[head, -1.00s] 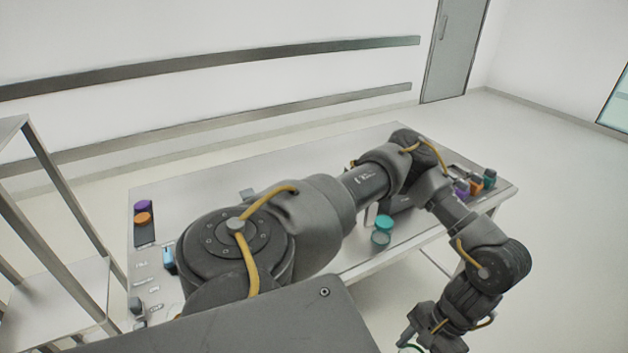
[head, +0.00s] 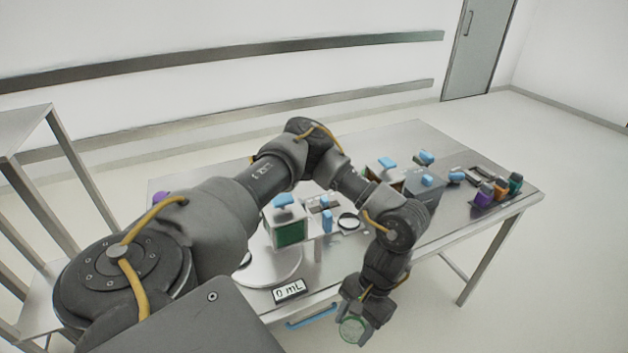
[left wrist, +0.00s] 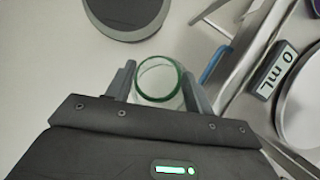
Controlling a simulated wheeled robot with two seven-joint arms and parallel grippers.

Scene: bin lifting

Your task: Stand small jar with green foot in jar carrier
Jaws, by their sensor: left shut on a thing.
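The small jar (head: 352,330) is clear glass with a green ring. My left gripper (head: 358,312) is shut on it and holds it in the air off the front edge of the table. In the left wrist view the jar (left wrist: 158,78) sits between the two fingers, its round green-rimmed end facing the camera. I cannot tell for sure which thing on the table is the jar carrier. My right gripper is not in view.
The steel table (head: 410,140) bears a round plate with a "0 mL" display (head: 289,290), a green-fronted box with a blue top (head: 289,232), a dark grey box (head: 424,187) and several coloured blocks (head: 485,194) at right. A blue bar (head: 312,318) shows below the front edge.

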